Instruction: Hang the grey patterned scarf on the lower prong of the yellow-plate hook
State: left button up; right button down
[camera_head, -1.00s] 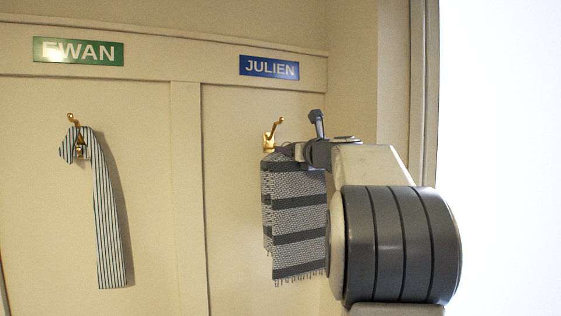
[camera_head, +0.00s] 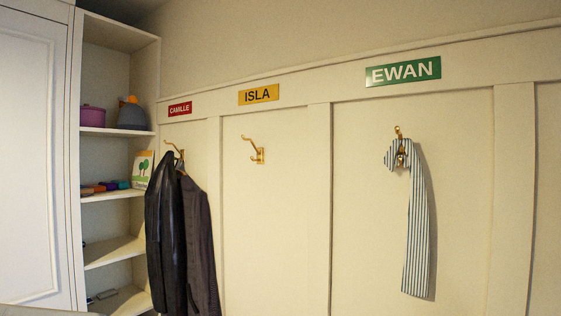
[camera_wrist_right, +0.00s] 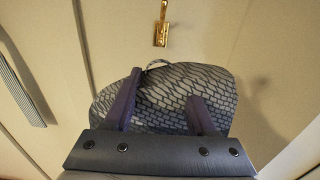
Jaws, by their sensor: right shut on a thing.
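Neither gripper is in the head view, and my left gripper is not seen at all.
Dark jackets (camera_head: 180,235) hang under the red CAMILLE plate (camera_head: 180,109), left of the ISLA hook. A blue-striped scarf (camera_head: 416,230) hangs under the green EWAN plate (camera_head: 403,71). Open shelves (camera_head: 112,198) stand at the left. The panel below the ISLA hook is clear.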

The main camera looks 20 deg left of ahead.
dwell(0.5)
jog(key=w+a+f+n+y, duration=0.2)
jog(key=w+f+y, duration=0.15)
jog(key=f, duration=0.85)
jog(key=w+a+f+n+y, duration=0.2)
jog(key=w+f+n+y, duration=0.15)
jog(key=f, duration=0.95)
jog(key=w+a+f+n+y, duration=0.15)
jog(key=f+y, duration=0.25)
jog(key=f, duration=0.8)
jog(key=s+a+f, duration=0.4)
jog(key=a+f, duration=0.4)
jog(key=f, duration=0.1)
jog(key=s+a+f+n+g+y+b, duration=0.1)
jog(key=s+a+f, duration=0.2)
jog(key=a+f, duration=0.5)
jog(key=s+a+f, duration=0.4)
jog(key=a+f, duration=0.4)
jog(key=f, duration=0.2)
jog(key=shift+s+f+n+g+y+b, duration=0.25)
jog(key=shift+s+n+g+y+b, duration=0.05)
jog(key=shift+s+y+b, duration=0.1)
jog(key=shift+w, duration=0.1)
